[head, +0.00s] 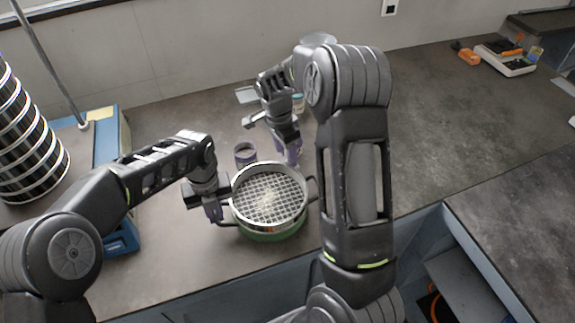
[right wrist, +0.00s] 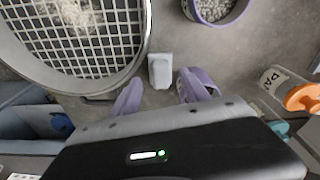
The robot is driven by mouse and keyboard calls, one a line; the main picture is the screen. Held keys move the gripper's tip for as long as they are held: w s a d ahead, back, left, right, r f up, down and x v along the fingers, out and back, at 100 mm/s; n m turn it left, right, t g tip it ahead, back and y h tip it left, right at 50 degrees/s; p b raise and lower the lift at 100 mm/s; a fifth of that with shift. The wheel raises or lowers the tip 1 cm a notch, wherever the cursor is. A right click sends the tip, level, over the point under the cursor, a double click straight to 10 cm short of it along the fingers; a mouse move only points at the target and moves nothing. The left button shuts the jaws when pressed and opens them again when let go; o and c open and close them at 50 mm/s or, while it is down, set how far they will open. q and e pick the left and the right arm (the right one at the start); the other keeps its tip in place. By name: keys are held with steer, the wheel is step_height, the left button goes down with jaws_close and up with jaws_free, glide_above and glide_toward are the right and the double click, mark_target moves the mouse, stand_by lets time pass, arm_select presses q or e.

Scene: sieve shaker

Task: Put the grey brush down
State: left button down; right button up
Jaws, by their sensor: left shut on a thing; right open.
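My right gripper (head: 289,155) points down at the counter behind the sieve's right side. In the right wrist view its purple fingers (right wrist: 160,92) are open. A small pale grey block-like piece (right wrist: 160,70), probably the grey brush, shows between and just beyond the fingertips, apart from both. I cannot tell its height above the counter. The round sieve (head: 268,195) has a metal mesh with pale powder on it and a green bottom; the mesh also shows in the right wrist view (right wrist: 100,45). My left gripper (head: 212,208) is shut at the sieve's left handle.
A purple cup (head: 245,153) of grains (right wrist: 215,8) stands behind the sieve. A sieve stack (head: 25,145) and blue machine (head: 108,150) stand left.

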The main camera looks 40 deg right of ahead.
steer(key=f, duration=0.4)
steer(key=shift+d+f, duration=0.35)
steer(key=shift+c, duration=0.3)
jaws_close()
